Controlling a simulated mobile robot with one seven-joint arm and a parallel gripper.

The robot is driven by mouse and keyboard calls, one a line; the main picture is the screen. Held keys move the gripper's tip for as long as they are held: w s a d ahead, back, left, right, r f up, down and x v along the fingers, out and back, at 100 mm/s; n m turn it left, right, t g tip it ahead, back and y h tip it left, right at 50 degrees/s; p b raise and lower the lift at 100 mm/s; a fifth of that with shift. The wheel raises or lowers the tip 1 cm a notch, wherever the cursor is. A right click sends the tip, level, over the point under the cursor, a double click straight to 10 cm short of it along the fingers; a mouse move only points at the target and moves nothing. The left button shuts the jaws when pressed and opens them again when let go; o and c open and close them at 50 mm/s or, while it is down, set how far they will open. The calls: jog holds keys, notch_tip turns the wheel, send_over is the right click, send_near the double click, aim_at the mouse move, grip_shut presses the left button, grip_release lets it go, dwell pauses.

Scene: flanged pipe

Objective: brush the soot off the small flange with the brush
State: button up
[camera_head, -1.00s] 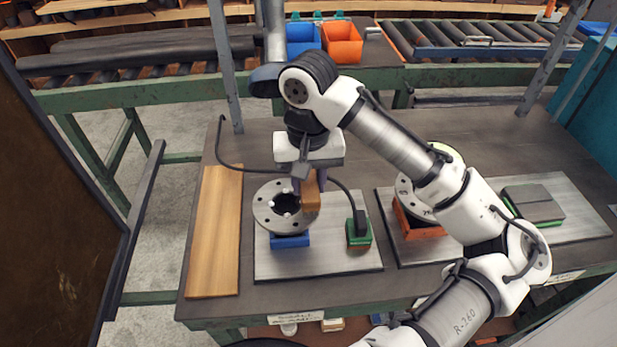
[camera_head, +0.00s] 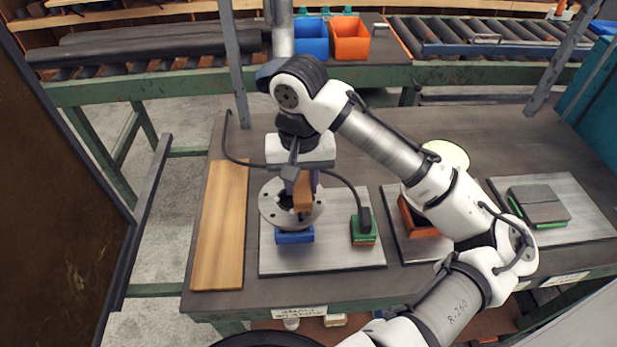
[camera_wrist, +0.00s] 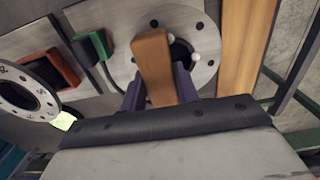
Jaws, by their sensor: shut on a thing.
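The small flange (camera_head: 271,214) is a grey ring with bolt holes, resting on a blue block (camera_head: 293,237) on the left metal plate. It also shows in the wrist view (camera_wrist: 203,79), with pale lumps around its dark bore. My gripper (camera_head: 303,182) has purple fingers, which show in the wrist view (camera_wrist: 158,88) too. It is shut on the brush (camera_head: 303,197), a brown wooden block in the wrist view (camera_wrist: 153,60). The brush is over the right part of the ring and overlaps the bore edge. Its bristles are hidden, so contact is unclear. I cannot make out soot.
A wooden board (camera_head: 220,225) lies left of the plate (camera_head: 330,257). A green block (camera_head: 363,231) stands to the right of the flange. A second flange (camera_wrist: 20,95) and its orange block (camera_head: 418,226) are partly behind my arm. A dark cable loops near the gripper.

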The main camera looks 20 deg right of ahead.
jog(key=shift+s+d+f, duration=0.1)
jog(key=shift+s+d, duration=0.1)
jog(key=shift+d, duration=0.4)
jog(key=shift+s+d, duration=0.15)
jog(key=shift+d, duration=0.4)
jog(key=shift+w+a+f+p, duration=0.15)
jog(key=shift+a+p, duration=0.1)
jog(key=shift+a, duration=0.3)
jog(key=shift+w+a+r+p, duration=0.1)
jog(key=shift+w+a+p, duration=0.1)
jog(key=shift+a, duration=0.3)
jog(key=shift+s+d, duration=0.2)
jog(key=shift+d, duration=0.35)
jog(key=shift+s+d, duration=0.15)
jog(key=shift+d, duration=0.4)
jog(key=shift+w+a+p, duration=0.2)
jog(key=shift+a+p, duration=0.1)
jog(key=shift+a, duration=0.3)
jog(key=shift+w+a+p, duration=0.15)
jog(key=shift+a+p, duration=0.1)
jog(key=shift+a, duration=0.35)
jog(key=shift+s+d, duration=0.2)
jog(key=shift+d, duration=0.4)
jog(key=shift+s+d, duration=0.15)
jog(key=shift+d, duration=0.45)
jog(key=shift+r, duration=0.2)
notch_tip(320, 180, up, 7)
